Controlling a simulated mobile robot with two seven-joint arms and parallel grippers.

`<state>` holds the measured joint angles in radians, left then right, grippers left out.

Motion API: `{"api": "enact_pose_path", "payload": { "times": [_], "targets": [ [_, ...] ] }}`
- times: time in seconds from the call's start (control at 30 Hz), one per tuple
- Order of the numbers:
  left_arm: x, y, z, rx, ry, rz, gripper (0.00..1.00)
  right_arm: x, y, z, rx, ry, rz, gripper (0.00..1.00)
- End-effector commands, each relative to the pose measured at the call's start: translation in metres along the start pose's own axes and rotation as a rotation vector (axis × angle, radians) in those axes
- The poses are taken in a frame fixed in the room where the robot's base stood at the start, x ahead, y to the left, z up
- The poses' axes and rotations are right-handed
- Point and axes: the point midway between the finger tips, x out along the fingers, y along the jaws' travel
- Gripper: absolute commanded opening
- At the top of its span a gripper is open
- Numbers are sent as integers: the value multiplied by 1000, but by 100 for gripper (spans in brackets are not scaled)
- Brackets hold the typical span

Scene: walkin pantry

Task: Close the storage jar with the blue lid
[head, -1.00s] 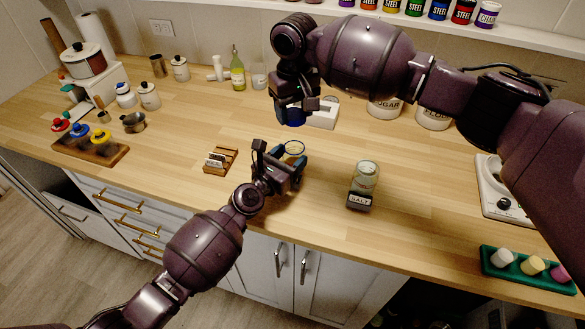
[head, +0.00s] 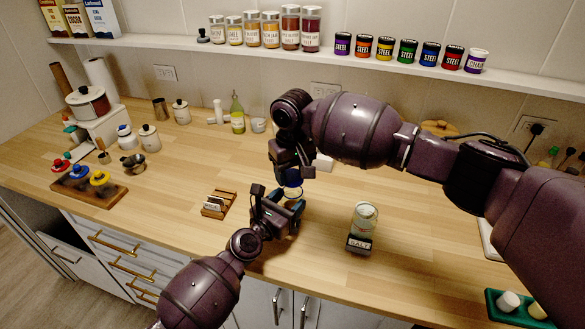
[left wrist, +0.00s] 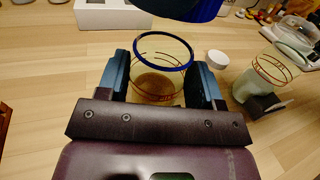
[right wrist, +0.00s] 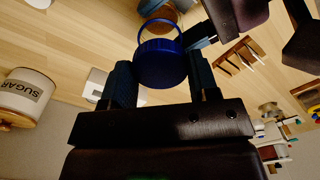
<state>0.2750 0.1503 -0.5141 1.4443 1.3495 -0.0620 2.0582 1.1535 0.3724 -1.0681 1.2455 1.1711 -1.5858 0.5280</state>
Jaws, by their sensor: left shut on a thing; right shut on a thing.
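The storage jar (left wrist: 163,62) is a clear glass with a blue rim, upright on the counter and open at the top in the left wrist view. My left gripper (left wrist: 164,88) is shut around its sides. The blue lid (right wrist: 160,63) is held between the fingers of my right gripper (right wrist: 162,85). In the head view my right gripper (head: 291,168) is just above my left gripper (head: 292,210), with the lid (head: 292,182) over the jar. The left wrist view shows the lid (left wrist: 190,8) above and apart from the jar's rim. In the head view the jar is mostly hidden.
A jar with a salt label (head: 362,225) stands to the right, with a small white round item (left wrist: 217,58) near it. A wooden holder (head: 218,204) stands to the left. A white box (left wrist: 112,14) lies behind. A green tray (head: 515,310) sits at front right.

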Motion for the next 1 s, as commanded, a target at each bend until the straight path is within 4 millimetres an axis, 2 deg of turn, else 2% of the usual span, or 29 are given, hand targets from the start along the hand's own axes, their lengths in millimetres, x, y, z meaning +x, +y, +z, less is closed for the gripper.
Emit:
{"api": "enact_pose_path", "payload": {
  "times": [0.33, 0.73, 1.0],
  "targets": [
    [0, 0, 0, 0, 0, 0, 18, 0, 0, 0, 1, 0, 0, 33],
    [0, 0, 0, 0, -1, 0, 18, 17, 0, 0, 1, -1, 0, 33],
    [0, 0, 0, 0, -1, 0, 18, 18, 0, 0, 1, 0, 0, 33]
  ]
}}
